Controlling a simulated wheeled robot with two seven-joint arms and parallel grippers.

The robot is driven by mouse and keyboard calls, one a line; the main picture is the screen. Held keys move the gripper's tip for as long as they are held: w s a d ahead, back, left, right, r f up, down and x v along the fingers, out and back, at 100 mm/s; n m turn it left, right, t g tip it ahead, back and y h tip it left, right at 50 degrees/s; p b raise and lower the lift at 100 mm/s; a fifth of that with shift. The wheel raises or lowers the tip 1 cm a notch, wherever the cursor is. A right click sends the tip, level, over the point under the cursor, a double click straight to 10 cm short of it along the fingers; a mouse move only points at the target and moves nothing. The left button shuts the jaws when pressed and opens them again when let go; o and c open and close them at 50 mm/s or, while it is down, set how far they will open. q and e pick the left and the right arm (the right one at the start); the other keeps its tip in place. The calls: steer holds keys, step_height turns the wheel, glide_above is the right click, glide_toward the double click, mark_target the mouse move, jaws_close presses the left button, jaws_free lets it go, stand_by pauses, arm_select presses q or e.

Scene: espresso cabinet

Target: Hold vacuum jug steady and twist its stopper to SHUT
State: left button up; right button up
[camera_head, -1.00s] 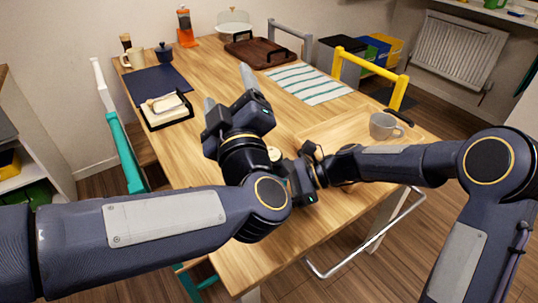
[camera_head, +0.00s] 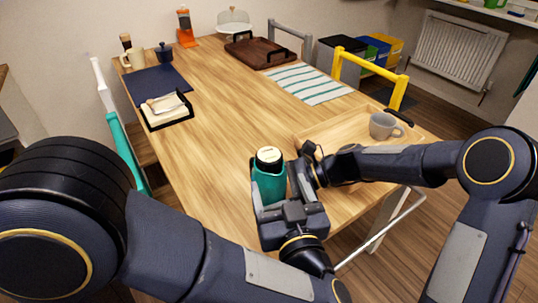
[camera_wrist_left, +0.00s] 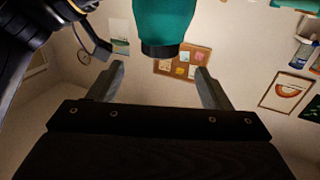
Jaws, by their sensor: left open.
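The vacuum jug (camera_head: 268,184) stands upright near the table's front edge. It has a teal body, a dark collar and a pale round stopper (camera_head: 268,155) on top. My left gripper (camera_head: 273,190) is open on the near side of the jug, with its fingers pointing towards it. In the left wrist view the jug (camera_wrist_left: 165,18) shows between and beyond the open fingertips (camera_wrist_left: 161,68), not gripped by them. My right gripper (camera_head: 305,165) is close against the jug's right side. Its fingers are hidden, so I cannot tell whether it grips the jug. Any marking on the stopper is too small to read.
A wooden tray (camera_head: 312,140) with a grey mug (camera_head: 382,125) lies to the right. A striped cloth (camera_head: 308,82), a dark board (camera_head: 258,53) and a black holder with napkins (camera_head: 166,108) are farther back. The table's middle is clear.

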mark_target(272, 165)
arm_select(q)
steer(key=x, duration=0.9)
steer(key=shift+w, duration=0.25)
steer(key=shift+c, duration=0.3)
steer(key=c, duration=0.9)
